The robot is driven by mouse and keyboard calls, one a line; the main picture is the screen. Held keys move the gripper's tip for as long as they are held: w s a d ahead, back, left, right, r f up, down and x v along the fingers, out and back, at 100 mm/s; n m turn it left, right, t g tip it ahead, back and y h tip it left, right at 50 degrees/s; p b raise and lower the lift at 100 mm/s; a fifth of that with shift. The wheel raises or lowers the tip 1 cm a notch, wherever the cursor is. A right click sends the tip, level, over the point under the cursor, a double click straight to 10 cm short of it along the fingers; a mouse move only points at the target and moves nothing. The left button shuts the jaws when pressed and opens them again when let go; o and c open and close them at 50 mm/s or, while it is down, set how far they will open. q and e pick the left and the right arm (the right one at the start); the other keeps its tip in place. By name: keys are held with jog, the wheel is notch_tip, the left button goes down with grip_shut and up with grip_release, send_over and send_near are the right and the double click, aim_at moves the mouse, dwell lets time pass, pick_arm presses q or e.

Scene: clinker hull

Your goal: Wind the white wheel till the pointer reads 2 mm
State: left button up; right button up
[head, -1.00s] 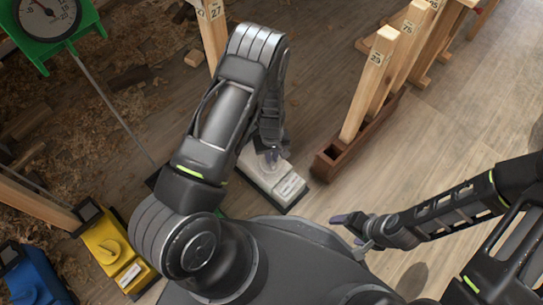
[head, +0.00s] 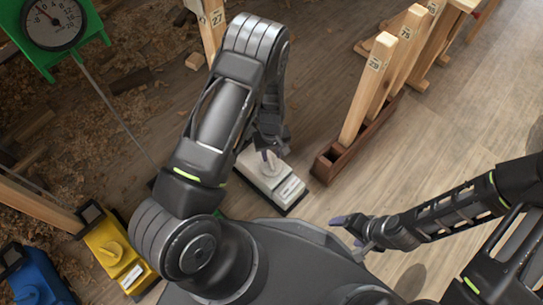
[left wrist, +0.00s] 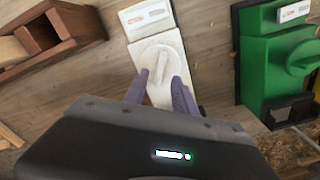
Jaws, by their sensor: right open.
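The white box with the white wheel stands on the floor in the middle of the head view (head: 262,180). In the left wrist view the white wheel (left wrist: 154,64) has a raised bar grip across it. My left gripper (head: 267,157) is over the white box. My right gripper (head: 350,228) is open and empty.
A yellow box (head: 113,248) and a blue box (head: 35,276) stand at the lower left. A green box with a wheel (left wrist: 285,60) is beside the white one. A brown wooden trough with upright numbered posts (head: 328,166) stands to the right. Shavings litter the left floor.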

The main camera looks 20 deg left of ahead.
aim_at(271, 160)
pick_arm(q)
notch_tip(271, 160, up, 4)
jog(key=shift+f+p, duration=0.25)
jog(key=shift+p, duration=0.15)
pick_arm(e)
jog(key=shift+s+a+r, duration=0.15)
jog(key=shift+r, duration=0.45)
pick_arm(q)
jog(key=shift+w, duration=0.1)
jog(key=shift+w+a+f+m+t, duration=0.1)
jog(key=shift+w+a+m+t, duration=0.1)
jog(key=shift+w+m+t, duration=0.15)
jog(key=s+d+r+m+h, duration=0.3)
jog(key=s+d+m+h, duration=0.15)
jog(key=s+d, duration=1.15)
notch_tip(271, 160, up, 27)
jog(key=s+p, duration=0.3)
jog(key=p, duration=2.4)
jog(key=shift+a+m, duration=0.4)
pick_arm(e)
notch_tip(271, 160, up, 28)
jog(key=s+a, duration=0.1)
jog(key=shift+s+a+f, duration=0.2)
jog(key=shift+s+a, duration=0.05)
pick_arm(q)
jog(key=shift+w+f, duration=0.1)
jog(key=shift+f, duration=0.15)
pick_arm(e)
jog(key=shift+f, duration=0.15)
